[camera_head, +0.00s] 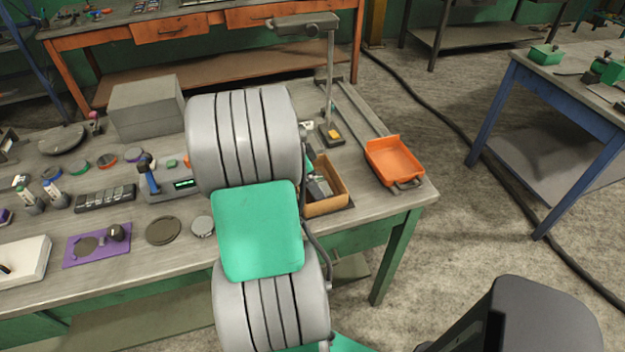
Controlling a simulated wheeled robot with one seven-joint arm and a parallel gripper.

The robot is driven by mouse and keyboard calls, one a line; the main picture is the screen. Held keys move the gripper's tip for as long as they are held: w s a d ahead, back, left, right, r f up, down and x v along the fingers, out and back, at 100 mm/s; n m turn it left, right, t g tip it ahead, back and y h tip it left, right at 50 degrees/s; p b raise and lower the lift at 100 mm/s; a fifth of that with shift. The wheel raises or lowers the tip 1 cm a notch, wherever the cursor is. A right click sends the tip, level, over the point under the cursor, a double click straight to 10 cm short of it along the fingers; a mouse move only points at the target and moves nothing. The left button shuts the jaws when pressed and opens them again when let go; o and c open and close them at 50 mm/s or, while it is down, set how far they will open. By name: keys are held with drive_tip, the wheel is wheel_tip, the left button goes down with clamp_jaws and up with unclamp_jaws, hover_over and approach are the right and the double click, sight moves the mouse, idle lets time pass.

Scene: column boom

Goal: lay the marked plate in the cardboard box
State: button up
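The cardboard box (328,205) is an open brown box near the right end of the grey workbench. My arm covers its left part, and some grey and dark items show inside. I cannot tell which thing is the marked plate; no mark is readable. A dark round disc (163,231) and a smaller grey disc (203,226) lie flat on the bench left of my arm. My arm fills the middle of the view, and my gripper does not show.
On the workbench (385,207) stand a grey block (146,107), an orange tray (394,160), a purple mat (97,245), a white tray (24,272) and a tall stand (330,75). A blue-legged table (545,100) is at right. A cable crosses the open floor.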

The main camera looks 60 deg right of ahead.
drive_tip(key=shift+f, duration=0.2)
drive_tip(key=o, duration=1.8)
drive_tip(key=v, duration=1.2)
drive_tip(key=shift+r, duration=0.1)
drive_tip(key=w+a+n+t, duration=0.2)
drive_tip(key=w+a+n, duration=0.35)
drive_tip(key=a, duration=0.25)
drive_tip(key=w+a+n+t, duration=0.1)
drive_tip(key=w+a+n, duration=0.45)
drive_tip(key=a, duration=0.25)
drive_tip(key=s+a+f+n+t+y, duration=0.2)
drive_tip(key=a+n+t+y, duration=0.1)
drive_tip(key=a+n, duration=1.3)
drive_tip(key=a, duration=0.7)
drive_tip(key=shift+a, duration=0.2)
